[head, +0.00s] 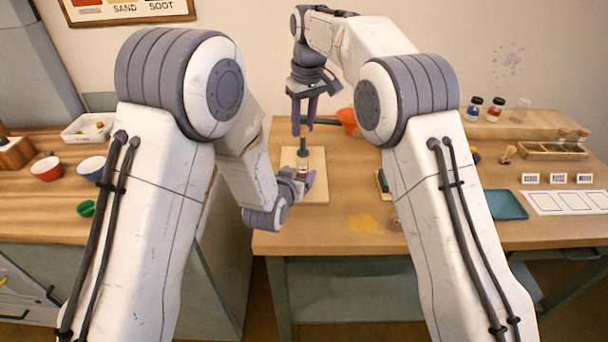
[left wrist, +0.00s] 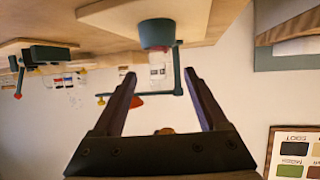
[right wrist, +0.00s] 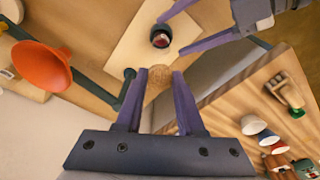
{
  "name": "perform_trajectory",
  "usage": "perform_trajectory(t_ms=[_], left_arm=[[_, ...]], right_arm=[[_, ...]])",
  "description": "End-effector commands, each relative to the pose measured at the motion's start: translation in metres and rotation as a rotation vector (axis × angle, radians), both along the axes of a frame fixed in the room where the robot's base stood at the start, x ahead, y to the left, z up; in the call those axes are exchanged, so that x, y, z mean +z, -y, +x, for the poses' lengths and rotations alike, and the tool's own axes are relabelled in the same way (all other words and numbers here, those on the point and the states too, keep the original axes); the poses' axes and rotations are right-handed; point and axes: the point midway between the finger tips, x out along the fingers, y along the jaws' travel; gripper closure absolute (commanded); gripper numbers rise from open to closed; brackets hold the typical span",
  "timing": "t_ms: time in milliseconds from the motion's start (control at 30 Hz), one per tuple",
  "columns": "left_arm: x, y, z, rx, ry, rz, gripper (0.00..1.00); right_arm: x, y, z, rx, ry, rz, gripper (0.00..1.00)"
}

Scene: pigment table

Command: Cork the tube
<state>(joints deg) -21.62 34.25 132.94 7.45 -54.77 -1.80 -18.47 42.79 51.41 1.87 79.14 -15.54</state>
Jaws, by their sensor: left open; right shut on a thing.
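A glass tube with dark red content (head: 303,170) stands upright in a dark teal holder (left wrist: 157,35) on a pale wooden board (head: 318,185). In the right wrist view I look down on the tube's mouth (right wrist: 160,38). My left gripper (head: 303,181) is open beside the tube, its fingertips towards either side of it; the tube shows between them in the left wrist view (left wrist: 158,72). My right gripper (head: 303,130) is higher up, pointing down, shut on a round brown cork (right wrist: 160,82). The cork is apart from the tube; in the head view it is hard to make out.
An orange funnel (head: 347,118) and a dark teal arm (right wrist: 126,88) are close to the board. Red (head: 46,170) and blue-rimmed cups stand on the left counter. A teal tray (head: 507,205) lies further right.

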Motion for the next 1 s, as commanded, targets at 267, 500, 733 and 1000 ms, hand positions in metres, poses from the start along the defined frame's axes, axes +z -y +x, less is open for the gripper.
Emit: perform_trajectory(t_ms=[267,500,733,1000], left_arm=[[-0.016,0.01,0.038,0.001,0.0,0.0,0.24],[-0.02,0.012,0.047,0.001,0.0,0.0,0.24],[-0.02,0.012,0.047,0.0,0.0,0.0,0.24],[-0.02,0.013,0.047,0.0,0.0,0.0,1.0]], right_arm=[[0.0,0.0,0.0,0.0,0.0,0.0,1.0],[0.0,0.0,0.0,0.0,0.0,0.0,1.0],[0.0,0.0,0.0,0.0,0.0,0.0,1.0],[0.0,0.0,0.0,0.0,0.0,0.0,1.0]])
